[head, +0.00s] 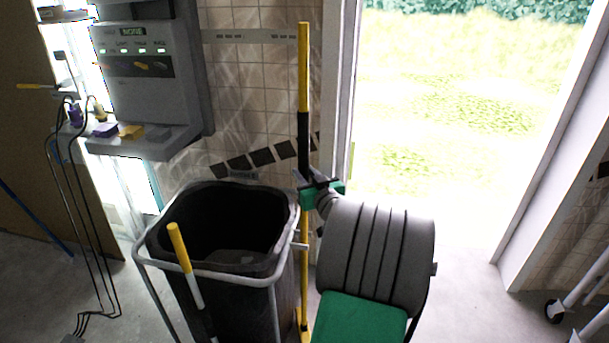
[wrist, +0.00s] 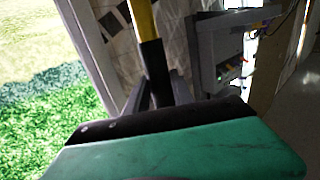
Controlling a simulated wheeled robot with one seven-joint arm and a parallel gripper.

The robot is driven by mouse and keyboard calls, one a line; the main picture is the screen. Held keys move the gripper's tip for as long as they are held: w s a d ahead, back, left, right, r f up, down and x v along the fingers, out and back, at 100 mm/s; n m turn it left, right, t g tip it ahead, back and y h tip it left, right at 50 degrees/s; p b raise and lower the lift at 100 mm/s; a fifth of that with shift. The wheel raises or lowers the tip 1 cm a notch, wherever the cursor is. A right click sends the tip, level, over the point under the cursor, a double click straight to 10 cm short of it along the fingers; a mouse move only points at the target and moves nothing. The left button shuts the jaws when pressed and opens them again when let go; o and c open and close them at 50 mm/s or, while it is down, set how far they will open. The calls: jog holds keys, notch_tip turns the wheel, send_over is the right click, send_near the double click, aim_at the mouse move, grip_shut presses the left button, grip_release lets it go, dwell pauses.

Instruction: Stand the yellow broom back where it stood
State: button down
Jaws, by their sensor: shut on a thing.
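The yellow broom (head: 303,70) stands about upright in the head view, in front of the tiled wall between the black bin and the open doorway. It has a black sleeve on its handle. My gripper (head: 307,187) is shut on the handle around the lower end of the black sleeve. The broom's lower end is at the bottom of the picture, and I cannot tell whether it touches the floor. In the wrist view the yellow handle (wrist: 142,20) and its black sleeve rise from between my fingers (wrist: 158,92).
A black bin in a grey frame (head: 165,250) stands left of the broom. Another yellow-ended handle (head: 179,245) leans at its front. A grey panel machine (head: 135,75) with a shelf hangs on the wall. The doorway (head: 440,150) on the right is open.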

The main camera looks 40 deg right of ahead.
jog(key=shift+w+r, duration=0.1)
jog(key=shift+r, duration=0.1)
jog(key=shift+f, duration=0.15)
jog(key=c, duration=1.1)
grip_release()
